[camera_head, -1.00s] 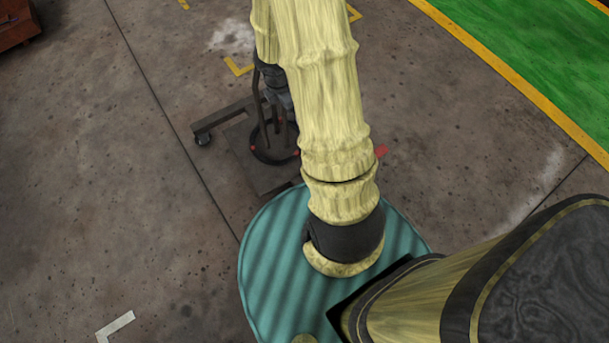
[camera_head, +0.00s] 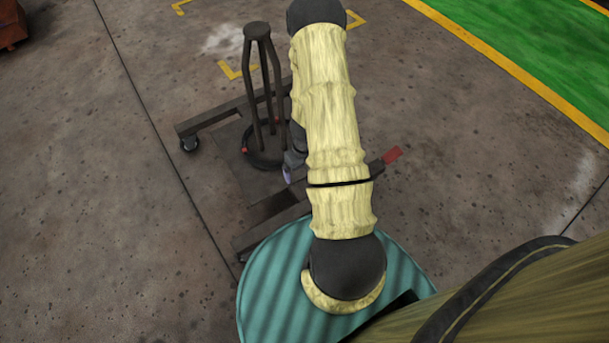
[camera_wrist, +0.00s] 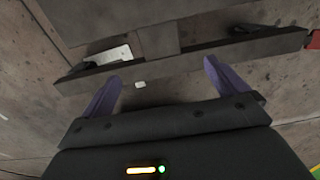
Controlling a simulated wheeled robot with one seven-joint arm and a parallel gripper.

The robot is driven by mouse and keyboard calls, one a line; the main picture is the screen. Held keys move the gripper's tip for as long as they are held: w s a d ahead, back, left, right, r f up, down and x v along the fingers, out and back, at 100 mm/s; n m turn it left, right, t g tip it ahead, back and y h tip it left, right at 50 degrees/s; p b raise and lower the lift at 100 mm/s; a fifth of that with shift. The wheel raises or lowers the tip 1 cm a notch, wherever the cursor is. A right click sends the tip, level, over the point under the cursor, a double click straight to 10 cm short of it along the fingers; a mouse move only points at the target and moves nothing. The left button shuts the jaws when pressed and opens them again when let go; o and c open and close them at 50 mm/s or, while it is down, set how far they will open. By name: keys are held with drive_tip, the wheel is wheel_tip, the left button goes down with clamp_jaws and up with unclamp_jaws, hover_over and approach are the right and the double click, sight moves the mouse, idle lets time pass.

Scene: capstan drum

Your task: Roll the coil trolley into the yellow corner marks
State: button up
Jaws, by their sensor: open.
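The coil trolley (camera_head: 228,112) is a dark grey frame on castors, with a flat deck, a round base and an upright post stand on it. One bar end on its right is red. The yellow corner marks (camera_head: 238,71) lie on the floor just beyond the trolley, at the top of the head view. My gripper (camera_wrist: 162,70) is open and empty, its purple fingers apart. In the wrist view, the trolley's near bar (camera_wrist: 195,58) runs across in front of both fingertips; contact is unclear. In the head view my arm hides most of the gripper and part of the trolley.
A yellow line (camera_head: 520,75) borders a green floor area (camera_head: 530,40) at the right. A rusty red object (camera_head: 12,25) stands at the far left. The floor left of the trolley is clear.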

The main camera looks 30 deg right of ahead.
sight(304, 193)
idle(0.3)
wheel_tip(304, 193, down, 17)
drive_tip(key=b, duration=0.8)
drive_tip(key=shift+f+b, duration=0.15)
drive_tip(key=shift+b, duration=0.15)
drive_tip(key=c, duration=2.1)
